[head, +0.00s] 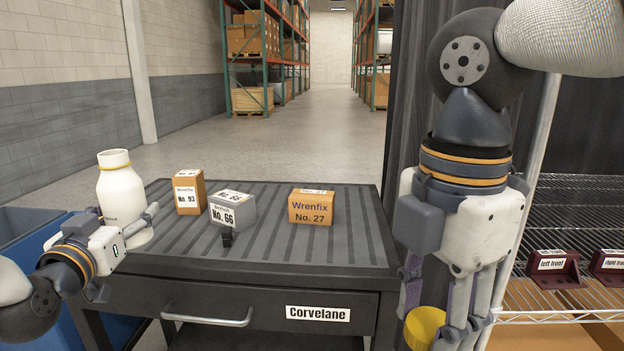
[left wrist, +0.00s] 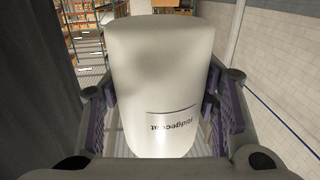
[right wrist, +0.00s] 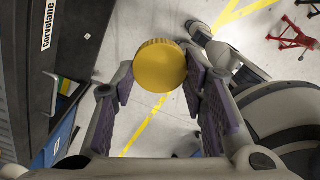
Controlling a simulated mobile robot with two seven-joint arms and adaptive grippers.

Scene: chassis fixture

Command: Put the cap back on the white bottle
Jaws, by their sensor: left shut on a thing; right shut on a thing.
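The white bottle (head: 118,190) stands upright at the left end of the cart top, its neck bare and without a cap. My left gripper (head: 128,224) is shut around its body. The bottle also fills the left wrist view (left wrist: 160,70), between the purple finger pads, with a label upside down. I cannot tell whether its base touches the cart. The yellow cap (head: 424,326) is in my right gripper (head: 441,322), which points down in front of the cart's right end. In the right wrist view, the round cap (right wrist: 160,66) sits between the fingertips, well apart from the bottle.
On the black ribbed cart top (head: 270,255) stand an orange No. 93 box (head: 188,193), a grey No. 66 box (head: 232,210) and an orange No. 27 box (head: 311,207). A blue bin (head: 30,228) is at left, a wire shelf (head: 575,215) at right.

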